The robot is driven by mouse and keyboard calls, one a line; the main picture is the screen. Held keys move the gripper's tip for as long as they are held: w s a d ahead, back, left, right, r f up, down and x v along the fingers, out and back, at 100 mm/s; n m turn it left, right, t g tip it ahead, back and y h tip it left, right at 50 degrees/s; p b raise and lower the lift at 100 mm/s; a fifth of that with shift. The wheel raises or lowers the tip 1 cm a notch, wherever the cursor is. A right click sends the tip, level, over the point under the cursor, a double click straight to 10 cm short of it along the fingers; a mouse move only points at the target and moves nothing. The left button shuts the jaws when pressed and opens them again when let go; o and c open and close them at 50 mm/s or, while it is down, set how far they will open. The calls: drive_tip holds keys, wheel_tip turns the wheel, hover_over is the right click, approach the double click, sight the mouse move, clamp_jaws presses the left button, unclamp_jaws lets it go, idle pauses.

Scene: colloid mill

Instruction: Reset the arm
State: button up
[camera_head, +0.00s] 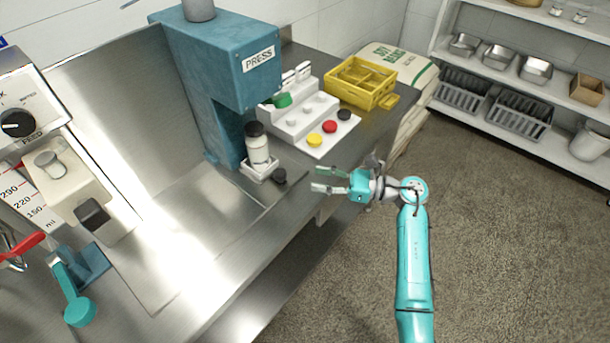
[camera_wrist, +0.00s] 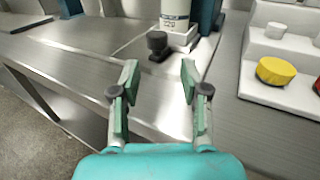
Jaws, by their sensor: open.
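My gripper (camera_head: 327,180) is at the end of the teal arm, in front of the counter's edge and apart from the items on it. In the wrist view my gripper (camera_wrist: 160,82) has its two fingers spread, with nothing between them. Past the fingertips are a small dark knob-like piece (camera_wrist: 157,45) and a white bottle (camera_wrist: 175,12) in a white holder. In the head view the bottle (camera_head: 257,150) has a black cap and stands upright below the press, with the dark piece (camera_head: 279,176) beside it.
The blue press (camera_head: 215,60) stands at the back of the steel counter (camera_head: 200,215). A white stepped rack (camera_head: 310,120) holds coloured caps, with a yellow crate (camera_head: 362,82) behind it. A dispenser (camera_head: 65,185) and teal scoop (camera_head: 79,311) are at left. Shelves (camera_head: 520,75) stand at right; floor between is clear.

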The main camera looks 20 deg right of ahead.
drive_tip(key=shift+s+d, duration=0.3)
drive_tip(key=shift+d, duration=0.25)
drive_tip(key=s+a+m+t+h, duration=0.1)
drive_tip(key=s+a+m+t, duration=0.35)
drive_tip(key=s+m, duration=0.45)
drive_tip(key=s+a+m+t, duration=0.3)
drive_tip(key=s+m+t, duration=0.2)
drive_tip(key=s+m, duration=0.3)
drive_tip(key=s+d+m+g+h, duration=0.1)
drive_tip(key=s+m+h, duration=0.6)
drive_tip(key=s+m, duration=0.7)
drive_tip(key=s+d+f+m+g+h, duration=0.1)
drive_tip(key=s+d+m+h, duration=0.3)
drive_tip(key=s+m, duration=0.9)
drive_tip(key=m+g+h, duration=0.1)
drive_tip(key=m+h, duration=0.2)
drive_tip(key=m, duration=0.1)
drive_tip(key=shift+s+d+f+h, duration=0.25)
drive_tip(key=shift+s+f+h, duration=0.05)
drive_tip(key=shift+s+h, duration=0.1)
